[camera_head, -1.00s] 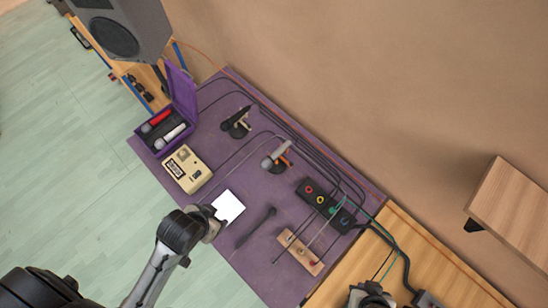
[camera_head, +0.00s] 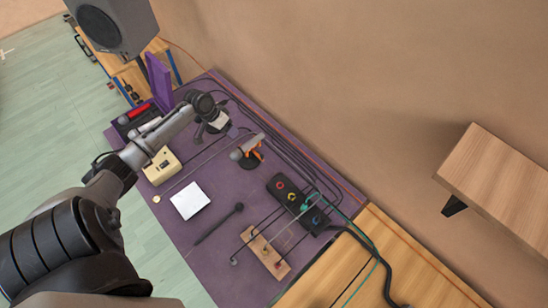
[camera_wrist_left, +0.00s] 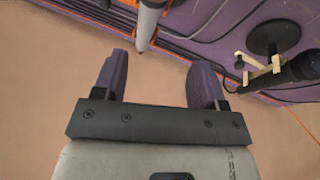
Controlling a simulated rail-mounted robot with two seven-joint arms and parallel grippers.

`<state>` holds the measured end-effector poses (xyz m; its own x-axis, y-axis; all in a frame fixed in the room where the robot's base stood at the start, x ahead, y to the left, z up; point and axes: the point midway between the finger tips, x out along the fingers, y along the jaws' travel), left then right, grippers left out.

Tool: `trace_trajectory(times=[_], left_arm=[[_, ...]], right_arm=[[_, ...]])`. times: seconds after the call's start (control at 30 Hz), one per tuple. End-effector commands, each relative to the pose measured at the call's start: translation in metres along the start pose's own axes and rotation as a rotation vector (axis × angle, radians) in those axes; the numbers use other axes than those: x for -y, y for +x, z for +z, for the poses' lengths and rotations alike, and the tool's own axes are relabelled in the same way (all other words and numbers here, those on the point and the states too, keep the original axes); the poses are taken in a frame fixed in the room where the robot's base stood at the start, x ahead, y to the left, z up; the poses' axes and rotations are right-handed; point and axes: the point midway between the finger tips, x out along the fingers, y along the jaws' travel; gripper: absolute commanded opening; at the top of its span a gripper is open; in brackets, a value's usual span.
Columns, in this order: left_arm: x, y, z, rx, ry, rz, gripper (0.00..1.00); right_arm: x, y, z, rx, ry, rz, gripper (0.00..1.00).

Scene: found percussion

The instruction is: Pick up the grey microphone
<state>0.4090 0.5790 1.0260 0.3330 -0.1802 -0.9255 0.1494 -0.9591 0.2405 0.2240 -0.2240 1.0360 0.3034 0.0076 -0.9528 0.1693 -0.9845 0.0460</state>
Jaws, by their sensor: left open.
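The grey microphone (camera_head: 250,145) lies in an orange clip (camera_head: 256,155) on a small stand on the purple table cover, near the middle of the head view. In the left wrist view the grey microphone (camera_wrist_left: 148,22) shows at the top centre, beyond the fingertips and apart from them. My left gripper (camera_head: 222,124) is to the left of the grey microphone in the head view. Its two purple-grey fingers (camera_wrist_left: 156,70) are spread with nothing between them. A black microphone (camera_wrist_left: 298,68) on a stand is at the right of the wrist view; my left arm largely hides it in the head view.
A purple case (camera_head: 160,82) and a beige device (camera_head: 160,166) stand left. A white square (camera_head: 189,200), a black rod (camera_head: 218,222), a black box with coloured rings (camera_head: 283,187) and a wooden board (camera_head: 264,257) lie nearer. Cables run behind the microphone stands.

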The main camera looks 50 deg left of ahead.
Motion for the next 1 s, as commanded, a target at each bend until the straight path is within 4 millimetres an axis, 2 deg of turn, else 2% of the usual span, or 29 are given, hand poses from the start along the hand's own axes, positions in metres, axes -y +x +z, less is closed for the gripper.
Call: trace_trajectory(times=[0.17, 0.27, 0.6, 1.0], left_arm=[[-0.012, 0.003, -0.009, -0.060, -0.010, 0.089, 0.65], [-0.013, 0.014, -0.013, -0.079, 0.004, 0.087, 0.65], [-0.018, 0.069, -0.016, -0.076, 0.010, 0.085, 0.65], [-0.020, 0.096, -0.018, -0.075, 0.010, 0.085, 0.65]], right_arm=[[0.003, 0.000, -0.002, -0.005, 0.006, -0.007, 0.00], [0.005, 0.001, -0.003, -0.007, 0.008, -0.012, 0.00], [0.006, 0.004, -0.002, -0.008, 0.013, -0.014, 0.00], [0.001, 0.004, -0.001, -0.005, 0.000, -0.002, 0.00]])
